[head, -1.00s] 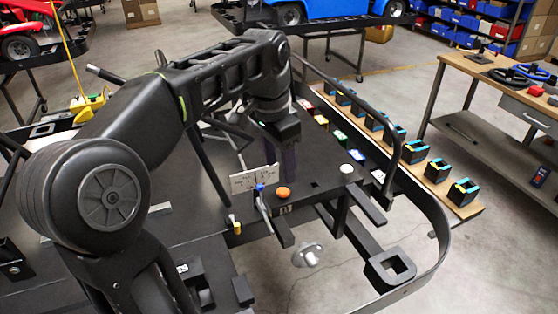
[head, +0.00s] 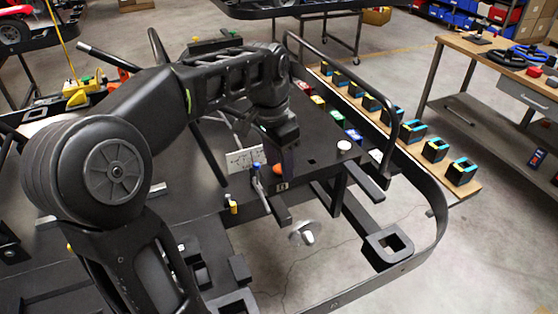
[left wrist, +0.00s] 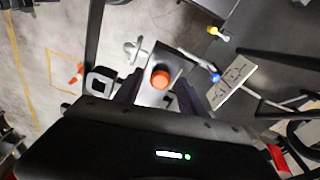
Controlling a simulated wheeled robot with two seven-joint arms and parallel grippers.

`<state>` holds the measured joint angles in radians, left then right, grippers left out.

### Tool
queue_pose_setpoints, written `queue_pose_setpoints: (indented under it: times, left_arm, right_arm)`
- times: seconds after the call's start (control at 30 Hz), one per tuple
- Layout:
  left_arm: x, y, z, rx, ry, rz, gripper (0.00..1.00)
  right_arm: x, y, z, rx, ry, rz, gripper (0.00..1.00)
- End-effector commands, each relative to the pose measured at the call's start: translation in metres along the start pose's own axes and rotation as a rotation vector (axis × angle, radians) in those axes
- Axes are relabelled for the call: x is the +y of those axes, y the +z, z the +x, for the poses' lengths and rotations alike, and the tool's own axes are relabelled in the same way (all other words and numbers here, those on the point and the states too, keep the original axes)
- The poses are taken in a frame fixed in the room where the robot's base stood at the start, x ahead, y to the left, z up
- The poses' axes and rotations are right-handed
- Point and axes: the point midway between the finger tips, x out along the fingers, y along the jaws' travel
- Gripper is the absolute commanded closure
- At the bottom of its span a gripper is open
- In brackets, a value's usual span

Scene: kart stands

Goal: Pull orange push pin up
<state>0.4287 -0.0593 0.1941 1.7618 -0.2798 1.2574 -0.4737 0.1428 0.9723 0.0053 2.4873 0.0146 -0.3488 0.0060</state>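The orange push pin (left wrist: 161,79) shows in the left wrist view as a round orange cap on a dark narrow plate. It lies between the two dark fingers of my left gripper (left wrist: 158,88), which are apart on either side of it. I see no contact with the cap. In the head view my left gripper (head: 282,160) points down at the front edge of the black kart stand (head: 318,178) and mostly hides the pin. My right gripper is not in view.
A blue-topped lever (head: 256,168) and a white printed card (head: 245,160) stand just left of the gripper. A yellow pin (head: 232,206) is nearer. A white knob (head: 344,147) is to the right. A curved black rail (head: 438,215) rounds the stand's right side.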

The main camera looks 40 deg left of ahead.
Motion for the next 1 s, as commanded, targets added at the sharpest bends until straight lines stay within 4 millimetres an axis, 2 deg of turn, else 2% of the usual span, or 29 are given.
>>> queue_pose_setpoints:
  times: [0.07, 0.53, 1.0]
  left_arm:
    - [0.0000, 0.0000, -0.0001, 0.000, 0.000, 0.000, 0.60]
    - [0.0000, 0.0000, -0.0003, 0.000, 0.000, 0.000, 0.99]
    - [0.0000, -0.0005, -0.0044, 0.000, 0.000, 0.000, 1.00]
  right_arm:
    - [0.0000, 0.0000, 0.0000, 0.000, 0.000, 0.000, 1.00]
    - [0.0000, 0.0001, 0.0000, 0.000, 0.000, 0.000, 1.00]
    - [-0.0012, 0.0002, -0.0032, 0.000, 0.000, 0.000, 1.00]
